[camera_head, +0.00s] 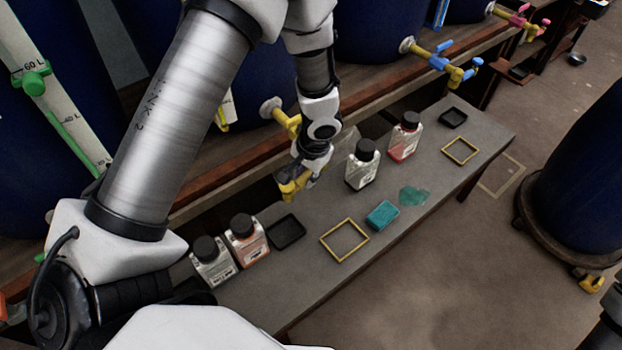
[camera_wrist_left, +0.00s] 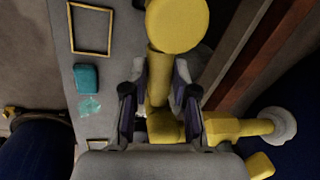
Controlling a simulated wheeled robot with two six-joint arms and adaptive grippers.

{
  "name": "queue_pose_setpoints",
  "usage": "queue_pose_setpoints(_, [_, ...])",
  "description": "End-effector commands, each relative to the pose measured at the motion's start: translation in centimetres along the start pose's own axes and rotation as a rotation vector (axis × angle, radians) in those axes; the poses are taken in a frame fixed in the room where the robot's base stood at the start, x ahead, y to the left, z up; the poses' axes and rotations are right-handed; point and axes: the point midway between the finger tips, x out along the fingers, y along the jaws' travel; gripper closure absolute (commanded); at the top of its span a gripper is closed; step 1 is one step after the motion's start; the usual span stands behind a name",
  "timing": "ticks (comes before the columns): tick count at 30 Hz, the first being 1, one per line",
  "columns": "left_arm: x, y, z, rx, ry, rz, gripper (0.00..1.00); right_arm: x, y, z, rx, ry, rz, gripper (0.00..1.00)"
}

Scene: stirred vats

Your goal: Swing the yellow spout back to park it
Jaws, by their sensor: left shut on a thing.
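The yellow spout (camera_head: 282,117) comes out of a dark blue vat behind the bench, and its lower part shows beneath my left gripper (camera_head: 297,176). My left arm crosses the head view and hides the middle of the spout. In the left wrist view, the fingers of my left gripper (camera_wrist_left: 158,88) lie on both sides of the yellow spout (camera_wrist_left: 160,62) and are shut on it. The spout's round yellow end (camera_wrist_left: 178,24) is at the top there, and its pipe runs right to a pale flange (camera_wrist_left: 278,125). My right gripper is not in view.
Blue (camera_head: 440,61) and pink spouts stand further right.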

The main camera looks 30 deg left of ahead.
Motion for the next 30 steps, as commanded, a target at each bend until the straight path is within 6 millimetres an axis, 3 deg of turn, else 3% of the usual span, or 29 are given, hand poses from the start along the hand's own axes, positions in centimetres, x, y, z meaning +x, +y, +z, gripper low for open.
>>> queue_pose_setpoints(1, [0.8,-0.1,0.1,0.034,0.007,0.002,1.0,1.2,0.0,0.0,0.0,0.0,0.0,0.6])
queue_pose_setpoints(9, [0.6,-1.0,0.0,0.186,0.036,0.002,1.0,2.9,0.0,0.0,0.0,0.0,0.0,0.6])
queue_pose_setpoints(29, [0.4,-1.4,-0.1,0.252,0.048,0.001,1.0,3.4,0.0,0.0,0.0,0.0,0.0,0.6])
queue_pose_setpoints(30, [0.4,-1.4,-0.1,0.251,0.049,0.001,0.62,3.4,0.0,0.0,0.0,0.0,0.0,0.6])
